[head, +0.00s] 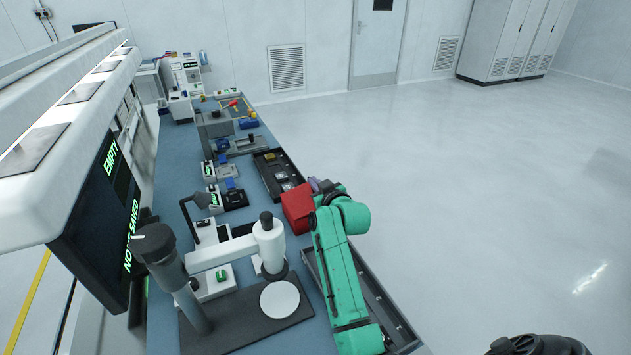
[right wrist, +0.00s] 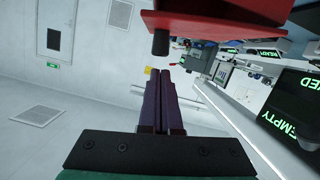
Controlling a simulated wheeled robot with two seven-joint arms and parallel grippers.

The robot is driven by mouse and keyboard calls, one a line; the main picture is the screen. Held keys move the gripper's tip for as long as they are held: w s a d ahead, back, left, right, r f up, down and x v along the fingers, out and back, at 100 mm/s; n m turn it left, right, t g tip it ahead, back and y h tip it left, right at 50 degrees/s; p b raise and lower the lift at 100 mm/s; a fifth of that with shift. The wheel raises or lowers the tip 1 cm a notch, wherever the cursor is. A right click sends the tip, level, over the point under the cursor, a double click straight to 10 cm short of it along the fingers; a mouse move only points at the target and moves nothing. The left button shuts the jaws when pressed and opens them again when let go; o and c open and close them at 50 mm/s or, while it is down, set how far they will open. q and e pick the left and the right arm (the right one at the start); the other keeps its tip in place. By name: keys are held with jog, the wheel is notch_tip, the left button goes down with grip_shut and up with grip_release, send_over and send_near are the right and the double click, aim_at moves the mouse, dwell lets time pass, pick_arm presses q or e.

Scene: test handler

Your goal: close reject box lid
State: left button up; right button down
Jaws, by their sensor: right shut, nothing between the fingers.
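The red reject box (head: 297,208) sits near the right edge of the blue bench in the head view. My right arm stands just to its right and hides part of it. In the right wrist view the red box (right wrist: 215,24) fills the top, with a dark round knob under it. My right gripper (head: 321,186) is beside the box's far right corner in the head view. Its purple fingers (right wrist: 163,78) are together and empty, close to the red box; I cannot tell whether they touch it. How the lid stands is unclear. My left gripper is not in view.
A dark tray (head: 277,174) with small parts lies beyond the red box. A microscope (head: 262,250) with a round white stage stands at the near left. A monitor (head: 110,215) overhangs the left side.

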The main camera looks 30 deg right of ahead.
jog(key=shift+s+d+f, duration=0.15)
jog(key=shift+d+f, duration=0.05)
jog(key=shift+f, duration=0.25)
jog(key=shift+d+f+m+y, duration=0.3)
jog(key=shift+d+f+m, duration=0.1)
jog(key=shift+f+m, duration=0.3)
jog(key=shift+d+f+m, duration=0.3)
jog(key=shift+a+r, duration=0.1)
jog(key=shift+a, duration=0.05)
